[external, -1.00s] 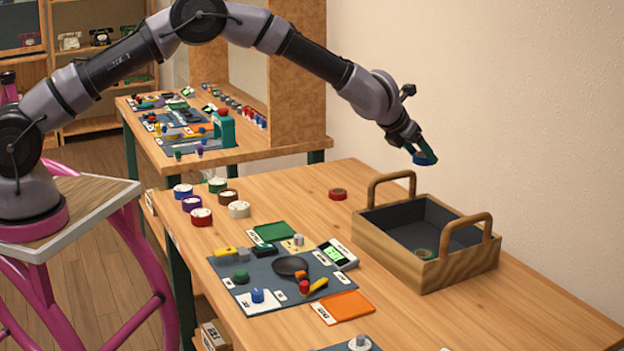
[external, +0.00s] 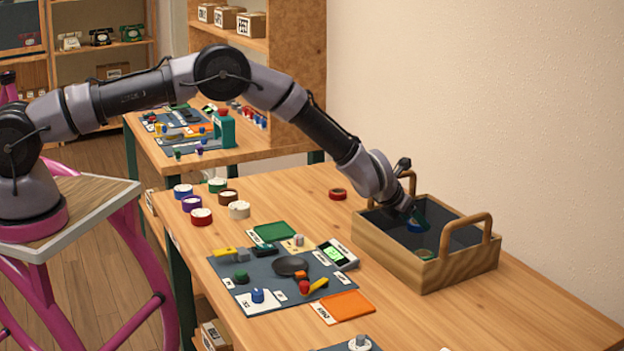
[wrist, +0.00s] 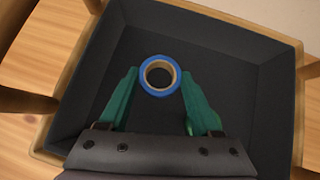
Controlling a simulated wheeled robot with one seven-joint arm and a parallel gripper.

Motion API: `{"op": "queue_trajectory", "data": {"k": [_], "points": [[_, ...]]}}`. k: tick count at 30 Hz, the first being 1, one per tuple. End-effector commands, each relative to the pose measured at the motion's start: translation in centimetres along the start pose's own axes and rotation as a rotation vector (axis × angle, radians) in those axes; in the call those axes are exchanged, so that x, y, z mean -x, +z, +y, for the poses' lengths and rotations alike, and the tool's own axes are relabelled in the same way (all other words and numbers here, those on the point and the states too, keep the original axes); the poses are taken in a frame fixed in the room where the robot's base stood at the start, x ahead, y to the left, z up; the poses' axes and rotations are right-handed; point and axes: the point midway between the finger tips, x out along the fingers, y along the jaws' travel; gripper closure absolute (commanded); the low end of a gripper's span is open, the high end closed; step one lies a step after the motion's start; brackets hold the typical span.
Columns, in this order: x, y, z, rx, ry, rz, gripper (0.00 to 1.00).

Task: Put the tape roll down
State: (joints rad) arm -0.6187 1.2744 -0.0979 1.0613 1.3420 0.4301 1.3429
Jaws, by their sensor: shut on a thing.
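The blue tape roll (wrist: 146,83) has a brown core and sits between the green fingertips of my gripper (wrist: 160,79) in the wrist view. My gripper (external: 418,217) is shut on it, inside the wooden box (external: 400,268). In the external view the blue roll (external: 414,228) shows below the fingers, within the box walls. I cannot tell whether it touches the dark box floor.
The box has two upright handles (external: 470,222). A red roll (external: 338,194) lies on the table left of the box, and several other rolls (external: 201,217) stand farther left. A mat (external: 240,270) with small parts lies in front.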

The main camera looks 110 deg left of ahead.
Motion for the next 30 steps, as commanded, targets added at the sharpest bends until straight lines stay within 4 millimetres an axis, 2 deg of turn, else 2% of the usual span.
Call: {"op": "queue_trajectory", "data": {"k": [7,19,20,21,22,30], "points": [[-2.3,-2.4,0.0,-0.001,0.001,0.002,0.89],[-2.8,-2.8,0.0,-0.001,0.0,0.001,0.89],[-2.7,-2.8,0.0,0.0,0.0,0.001,0.24],[-2.7,-2.8,0.0,0.0,0.0,0.001,0.08],[-2.7,-2.8,0.0,0.0,0.0,0.001,0.05],[-2.7,-2.7,0.0,0.0,0.0,0.001,0.05]]}}
